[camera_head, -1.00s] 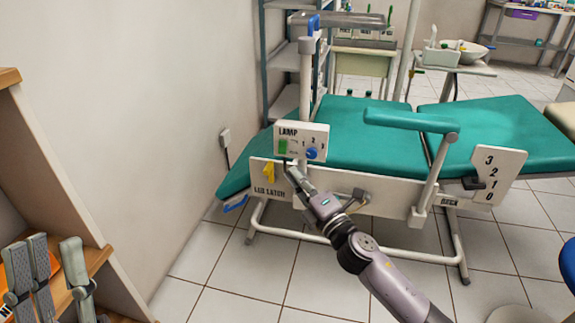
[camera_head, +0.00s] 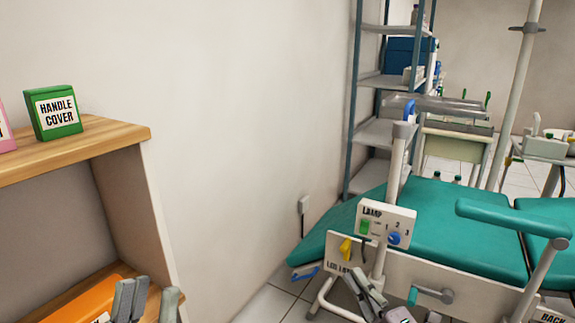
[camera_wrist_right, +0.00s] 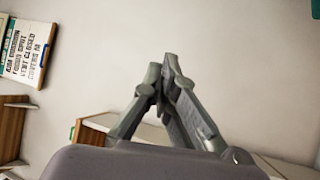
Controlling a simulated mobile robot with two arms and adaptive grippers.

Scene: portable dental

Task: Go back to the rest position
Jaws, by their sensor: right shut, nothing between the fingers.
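My left gripper (camera_head: 153,302) is at the bottom left of the head view, in front of the wooden shelf unit. Its fingers stand apart with nothing seen between them, and its lower part is cut off by the frame. My right gripper (camera_head: 358,284) is low in front of the dental chair (camera_head: 450,230), just below the white LAMP panel (camera_head: 385,222). It is also in the right wrist view (camera_wrist_right: 166,62), where its fingertips meet with nothing held. I cannot tell from the head view whether it touches the chair's side plate (camera_head: 460,275).
A wooden shelf unit (camera_head: 75,155) stands at the left, with a green HANDLE COVER box (camera_head: 55,111) on top and an orange thing (camera_head: 85,303) inside. A metal rack (camera_head: 375,132) stands behind the chair.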

